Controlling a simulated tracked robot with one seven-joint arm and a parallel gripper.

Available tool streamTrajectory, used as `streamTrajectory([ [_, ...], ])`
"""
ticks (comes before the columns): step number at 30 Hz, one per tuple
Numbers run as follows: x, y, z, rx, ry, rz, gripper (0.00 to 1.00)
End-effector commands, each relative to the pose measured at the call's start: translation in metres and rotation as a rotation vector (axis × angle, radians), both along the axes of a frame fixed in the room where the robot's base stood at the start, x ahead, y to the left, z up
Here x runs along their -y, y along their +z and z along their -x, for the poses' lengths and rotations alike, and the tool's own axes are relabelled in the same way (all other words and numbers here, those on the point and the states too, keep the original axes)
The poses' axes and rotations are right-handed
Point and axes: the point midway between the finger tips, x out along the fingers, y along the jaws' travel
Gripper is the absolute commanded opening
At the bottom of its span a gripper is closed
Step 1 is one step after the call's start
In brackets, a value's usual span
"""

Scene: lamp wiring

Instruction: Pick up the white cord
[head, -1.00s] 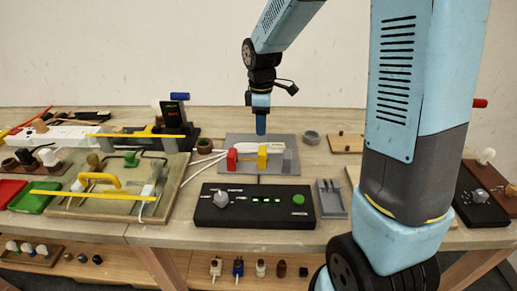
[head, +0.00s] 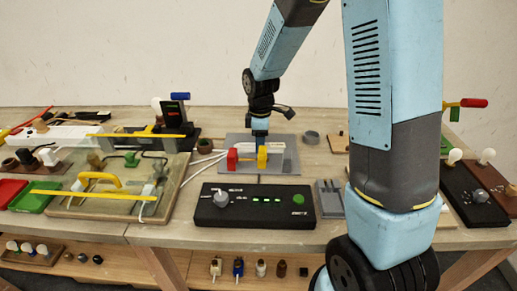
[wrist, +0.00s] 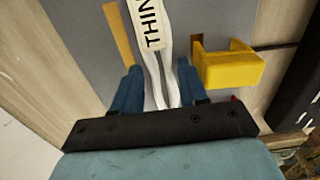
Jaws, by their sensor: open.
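In the wrist view the white cord (wrist: 169,75) runs as parallel strands between the two fingers of my gripper (wrist: 158,82). A pale tag (wrist: 150,22) reading "THIN" lies on it. The fingers are open, one on each side, with a gap to the strands. In the head view my gripper (head: 260,138) points straight down over the grey board (head: 287,150), behind a yellow block (head: 262,157). The cord between the fingers is largely hidden there.
The yellow block (wrist: 230,67) stands close right of the fingers in the wrist view. A red block (head: 233,158) is left of it in the head view. A black control box (head: 254,206) lies in front. White cables (head: 202,164) run left of the board.

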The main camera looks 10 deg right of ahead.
Motion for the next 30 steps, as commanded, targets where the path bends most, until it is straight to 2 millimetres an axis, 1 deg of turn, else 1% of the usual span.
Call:
streamTrajectory([
  [1,0.000,0.000,0.000,0.000,0.000,0.000,0.43],
  [2,0.000,0.000,0.000,0.000,0.000,0.000,0.40],
  [14,0.000,0.000,0.000,0.000,-0.001,0.000,0.01],
  [15,0.000,0.000,0.000,0.000,-0.001,0.000,0.00],
  [25,0.001,0.003,-0.001,0.001,-0.001,0.000,0.00],
  [28,0.000,0.010,-0.001,0.002,-0.001,-0.001,0.00],
  [30,0.000,0.019,-0.001,0.003,-0.001,-0.001,0.00],
])
